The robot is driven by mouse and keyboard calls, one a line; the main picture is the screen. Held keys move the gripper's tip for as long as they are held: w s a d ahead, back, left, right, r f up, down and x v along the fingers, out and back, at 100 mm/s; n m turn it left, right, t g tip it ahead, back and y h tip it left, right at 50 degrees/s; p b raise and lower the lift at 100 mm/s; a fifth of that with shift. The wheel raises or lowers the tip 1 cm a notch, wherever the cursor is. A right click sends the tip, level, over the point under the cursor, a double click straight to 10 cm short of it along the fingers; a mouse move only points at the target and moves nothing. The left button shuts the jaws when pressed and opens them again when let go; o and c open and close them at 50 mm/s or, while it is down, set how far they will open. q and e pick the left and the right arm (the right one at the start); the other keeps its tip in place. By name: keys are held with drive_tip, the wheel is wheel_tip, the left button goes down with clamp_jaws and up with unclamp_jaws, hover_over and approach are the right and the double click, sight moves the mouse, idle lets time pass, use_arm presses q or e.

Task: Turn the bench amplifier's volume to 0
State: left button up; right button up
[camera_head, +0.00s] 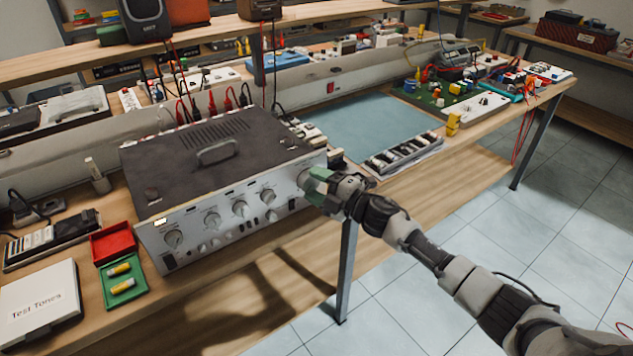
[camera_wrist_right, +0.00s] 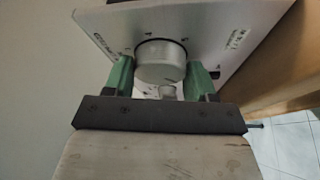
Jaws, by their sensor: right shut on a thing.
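The bench amplifier (camera_head: 220,175) stands on the wooden bench, with a black top, a handle and a silver front panel carrying several knobs. My right gripper (camera_head: 313,186) is at the right end of that panel and covers what lies there in the head view. In the right wrist view, its green fingers (camera_wrist_right: 160,78) stand on both sides of a large silver knob (camera_wrist_right: 160,62), shut on it. A smaller knob (camera_wrist_right: 167,92) shows just below the large one. The knob's pointer and scale are too small to read. My left gripper is not in view.
A red tray (camera_head: 113,243), a green tray with yellow cylinders (camera_head: 123,285) and a white "Test Tones" box (camera_head: 38,305) lie left of the amplifier. A blue mat (camera_head: 370,130) and a tray of parts (camera_head: 404,154) lie to the right. The floor (camera_head: 450,250) in front is clear.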

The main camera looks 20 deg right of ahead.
drive_tip(key=shift+n, duration=0.3)
drive_tip(key=o, duration=0.9)
drive_tip(key=shift+b+v, duration=0.65)
drive_tip(key=shift+v, duration=4.8)
